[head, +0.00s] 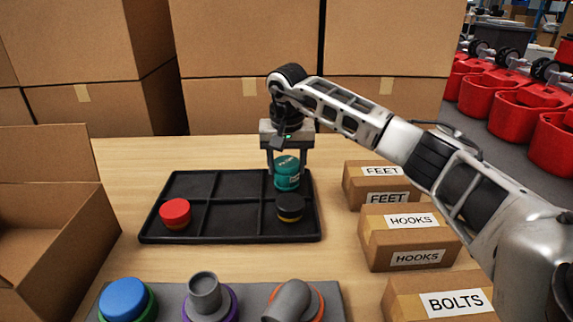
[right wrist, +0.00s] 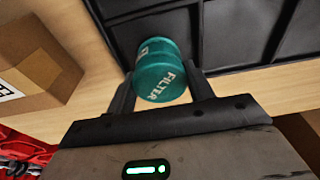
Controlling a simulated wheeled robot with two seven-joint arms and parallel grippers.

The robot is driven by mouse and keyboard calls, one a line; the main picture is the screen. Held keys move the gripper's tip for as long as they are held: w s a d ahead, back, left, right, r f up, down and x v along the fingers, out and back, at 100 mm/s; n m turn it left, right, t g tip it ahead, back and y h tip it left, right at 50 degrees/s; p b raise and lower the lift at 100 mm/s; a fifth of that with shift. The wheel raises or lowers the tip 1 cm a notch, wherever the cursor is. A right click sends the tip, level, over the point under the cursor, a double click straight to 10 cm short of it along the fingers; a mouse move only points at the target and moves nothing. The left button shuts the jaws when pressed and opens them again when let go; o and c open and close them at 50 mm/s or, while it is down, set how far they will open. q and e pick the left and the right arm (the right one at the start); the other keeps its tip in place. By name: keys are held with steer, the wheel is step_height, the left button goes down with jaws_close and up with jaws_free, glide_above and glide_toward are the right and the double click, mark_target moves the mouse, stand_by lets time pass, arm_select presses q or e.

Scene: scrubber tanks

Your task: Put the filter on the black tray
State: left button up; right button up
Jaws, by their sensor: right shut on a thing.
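The teal filter (head: 287,175), lettered FILTER, is upright between the fingers of my right gripper (head: 287,165). It is at the back right compartment of the black tray (head: 230,241). I cannot tell whether its base touches the tray floor. In the right wrist view the filter (right wrist: 160,72) sits between the two fingers (right wrist: 162,95), with the dark tray (right wrist: 235,35) behind it. My left gripper is not in view.
A red cap (head: 175,213) is in the tray's front left compartment and a black-and-yellow one (head: 290,208) in the front right. Labelled boxes (head: 410,237) stand right, an open carton (head: 55,220) left. A grey holder (head: 170,305) with several fittings is in front.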

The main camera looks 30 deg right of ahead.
mark_target(287, 166)
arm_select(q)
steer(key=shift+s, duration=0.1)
arm_select(e)
steer(key=o, duration=1)
steer(key=shift+f, duration=0.1)
steer(key=shift+c, duration=0.2)
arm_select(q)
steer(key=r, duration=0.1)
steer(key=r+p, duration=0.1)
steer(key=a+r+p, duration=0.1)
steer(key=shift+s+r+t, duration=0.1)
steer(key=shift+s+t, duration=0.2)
arm_select(e)
step_height(287, 166, up, 12)
steer(key=s+a, duration=0.1)
steer(key=shift+s, duration=0.25)
